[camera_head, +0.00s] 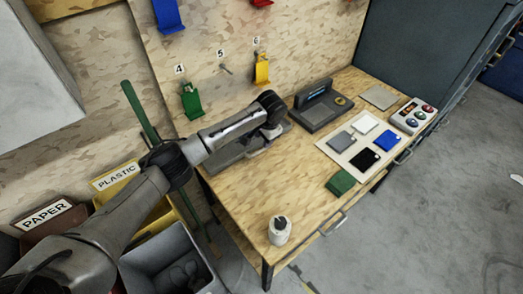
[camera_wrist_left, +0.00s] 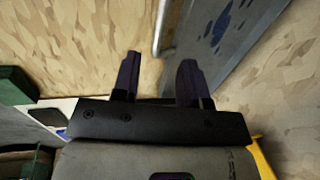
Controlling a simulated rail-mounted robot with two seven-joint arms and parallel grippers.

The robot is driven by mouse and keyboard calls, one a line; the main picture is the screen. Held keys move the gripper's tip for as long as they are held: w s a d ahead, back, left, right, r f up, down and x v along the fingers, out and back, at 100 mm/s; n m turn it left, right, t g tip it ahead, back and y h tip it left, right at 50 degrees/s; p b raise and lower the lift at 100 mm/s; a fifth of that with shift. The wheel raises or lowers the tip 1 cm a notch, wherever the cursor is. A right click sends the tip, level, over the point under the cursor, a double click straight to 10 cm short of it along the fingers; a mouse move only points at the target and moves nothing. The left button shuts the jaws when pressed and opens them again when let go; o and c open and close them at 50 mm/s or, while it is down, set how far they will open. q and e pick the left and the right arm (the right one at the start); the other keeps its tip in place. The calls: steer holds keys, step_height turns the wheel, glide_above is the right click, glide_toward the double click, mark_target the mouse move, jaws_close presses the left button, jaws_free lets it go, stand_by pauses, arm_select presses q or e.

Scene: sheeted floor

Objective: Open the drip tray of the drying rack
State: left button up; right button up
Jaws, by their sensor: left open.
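A low grey metal unit (camera_head: 228,151), which looks like the drying rack with its drip tray, lies at the back left of the wooden table, partly hidden by my left arm. In the left wrist view a grey metal surface with dark blue patches (camera_wrist_left: 222,35) shows, with a pale bar like a handle (camera_wrist_left: 165,28) along its left edge. My left gripper (camera_head: 254,149) is low over the table beside the unit. In the left wrist view its two fingers (camera_wrist_left: 158,78) are apart with nothing between them, pointing toward the bar. My right gripper is not in view.
The table's front left is mostly clear.

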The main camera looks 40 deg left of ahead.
mark_target(261, 150)
arm_select(q)
steer(key=f+b, duration=0.1)
steer(key=f, duration=0.2)
steer(key=a+f, duration=0.1)
steer(key=f, duration=0.3)
steer(key=shift+w+a+f+b, duration=0.15)
steer(key=shift+a+f+b, duration=0.05)
steer(key=shift+b, duration=0.15)
steer(key=shift+c, duration=0.5)
jaws_close()
